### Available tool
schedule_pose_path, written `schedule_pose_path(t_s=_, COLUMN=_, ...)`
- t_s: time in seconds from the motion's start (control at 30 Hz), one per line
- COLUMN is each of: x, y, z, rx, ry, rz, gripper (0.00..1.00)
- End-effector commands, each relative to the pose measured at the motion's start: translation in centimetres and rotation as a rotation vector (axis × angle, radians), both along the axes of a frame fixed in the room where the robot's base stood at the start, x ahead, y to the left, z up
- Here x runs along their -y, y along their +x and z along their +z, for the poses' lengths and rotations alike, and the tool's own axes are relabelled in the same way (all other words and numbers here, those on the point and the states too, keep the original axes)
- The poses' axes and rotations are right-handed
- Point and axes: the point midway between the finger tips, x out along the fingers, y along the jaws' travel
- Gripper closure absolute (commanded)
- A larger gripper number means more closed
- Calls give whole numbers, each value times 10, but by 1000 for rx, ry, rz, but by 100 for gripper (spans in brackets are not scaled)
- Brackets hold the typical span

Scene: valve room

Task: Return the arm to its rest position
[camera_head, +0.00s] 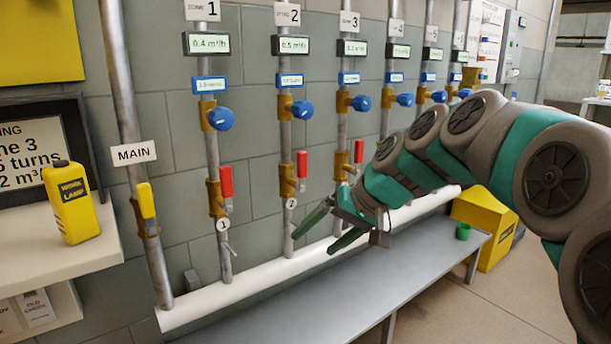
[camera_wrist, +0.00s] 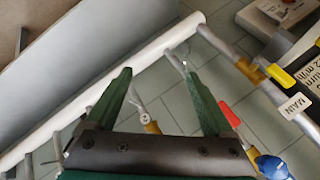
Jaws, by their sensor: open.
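My gripper (camera_head: 318,230) is open and empty, with its two green fingers spread apart. In the head view my arm reaches in from the right, and the fingers point left, in front of the pipes near pipe 2 (camera_head: 288,215). In the wrist view the gripper (camera_wrist: 158,90) shows its fingers apart, with the white horizontal pipe (camera_wrist: 75,127) and the tiled wall beyond. I cannot tell whether a finger touches a pipe.
Several vertical pipes with red-handled valves (camera_head: 226,182) and blue knobs (camera_head: 220,119) line the wall. A grey bench (camera_head: 400,275) runs below. A yellow work lamp (camera_head: 70,205) stands on the left shelf. A yellow box (camera_head: 483,228) and green cup (camera_head: 463,232) are at right.

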Motion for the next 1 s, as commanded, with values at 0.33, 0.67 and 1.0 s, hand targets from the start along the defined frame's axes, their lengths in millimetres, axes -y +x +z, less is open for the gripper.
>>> schedule_pose_path(t_s=0.33, x=53, y=-193, z=-105, rx=-306, ry=-364, rz=14, gripper=13)
schedule_pose_path(t_s=0.67, x=116, y=-317, z=-158, rx=-499, ry=-587, rz=-19, gripper=13)
schedule_pose_path(t_s=1.0, x=122, y=-329, z=-163, rx=-517, ry=-608, rz=-24, gripper=13)
